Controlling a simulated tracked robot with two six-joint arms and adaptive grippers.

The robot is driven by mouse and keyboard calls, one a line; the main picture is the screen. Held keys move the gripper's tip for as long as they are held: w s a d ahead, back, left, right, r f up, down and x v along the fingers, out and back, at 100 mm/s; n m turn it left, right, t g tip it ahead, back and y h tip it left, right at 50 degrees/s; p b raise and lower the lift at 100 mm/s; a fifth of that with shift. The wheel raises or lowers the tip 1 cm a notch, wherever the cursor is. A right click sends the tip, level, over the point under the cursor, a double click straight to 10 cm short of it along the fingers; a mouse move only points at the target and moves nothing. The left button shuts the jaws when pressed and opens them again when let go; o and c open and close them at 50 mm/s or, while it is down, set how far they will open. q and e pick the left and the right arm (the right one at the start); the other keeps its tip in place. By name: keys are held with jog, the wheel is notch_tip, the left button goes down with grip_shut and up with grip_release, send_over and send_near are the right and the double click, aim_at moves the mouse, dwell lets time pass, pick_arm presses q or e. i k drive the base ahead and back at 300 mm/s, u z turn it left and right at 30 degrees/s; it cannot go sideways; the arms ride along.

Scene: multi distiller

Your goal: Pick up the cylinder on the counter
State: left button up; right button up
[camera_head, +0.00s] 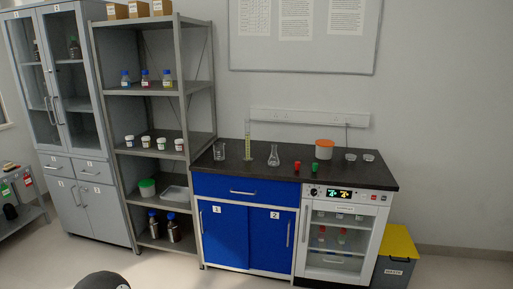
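A tall, narrow graduated cylinder (247,141) with a yellow-green tint stands upright on the black counter (345,178), towards its back edge. A glass beaker (219,151) stands to its left and a conical flask (273,155) to its right, both apart from it. Neither of my grippers shows in the head view, so their state is hidden.
Also on the counter are a red cup (297,167), a green cup (315,167), an orange-lidded tub (324,149) and two small dishes (351,157). A metal shelf rack (150,91) borders its left end. A yellow-lidded bin (397,243) stands at right. Floor shows in front.

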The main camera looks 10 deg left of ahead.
aim_at(247, 121)
jog(key=z, duration=0.2)
jog(key=i, duration=2.65)
jog(key=u, duration=0.3)
